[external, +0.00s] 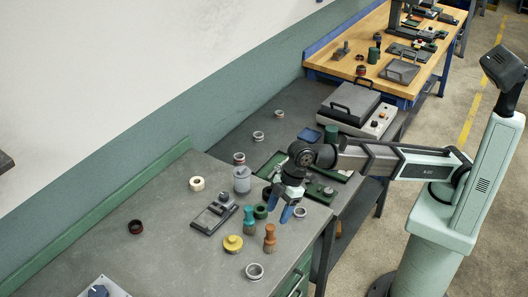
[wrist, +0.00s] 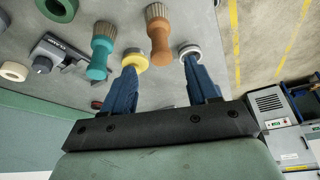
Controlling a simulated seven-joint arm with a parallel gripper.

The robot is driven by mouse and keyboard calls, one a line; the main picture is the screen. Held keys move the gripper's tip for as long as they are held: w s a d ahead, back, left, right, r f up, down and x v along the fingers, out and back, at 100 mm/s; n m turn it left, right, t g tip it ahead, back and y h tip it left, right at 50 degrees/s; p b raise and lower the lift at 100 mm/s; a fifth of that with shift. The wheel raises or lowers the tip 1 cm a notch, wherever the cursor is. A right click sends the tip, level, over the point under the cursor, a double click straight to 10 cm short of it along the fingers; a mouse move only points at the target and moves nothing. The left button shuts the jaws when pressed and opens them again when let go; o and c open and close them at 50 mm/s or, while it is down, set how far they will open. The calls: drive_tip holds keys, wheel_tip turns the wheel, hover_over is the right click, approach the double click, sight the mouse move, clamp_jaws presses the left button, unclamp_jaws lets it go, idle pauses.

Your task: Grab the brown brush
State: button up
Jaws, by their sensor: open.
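The brown brush (external: 270,238) stands upright on the grey bench near its front edge, bristles down and handle up. In the wrist view the brown brush (wrist: 160,38) appears just beyond the gap between my fingertips, with its handle end toward me. My gripper (external: 277,204) is open and empty above the bench, up and slightly right of the brush in the external view, apart from it. In the wrist view my gripper (wrist: 160,70) shows two blue fingers spread wide. The teal brush (external: 249,220) stands left of the brown one; it also shows in the wrist view (wrist: 102,50).
A yellow knobbed piece (external: 233,243) and a metal ring (external: 254,271) stand close to the brown brush. A caliper-like tool (external: 214,216), a grey canister (external: 241,179) and a green ring (external: 260,211) lie behind. The left bench area is mostly clear.

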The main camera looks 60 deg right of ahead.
sight(272, 226)
drive_tip(key=shift+x, duration=4.1)
drive_tip(key=shift+a+r, duration=0.15)
drive_tip(key=shift+a, duration=0.05)
clamp_jaws()
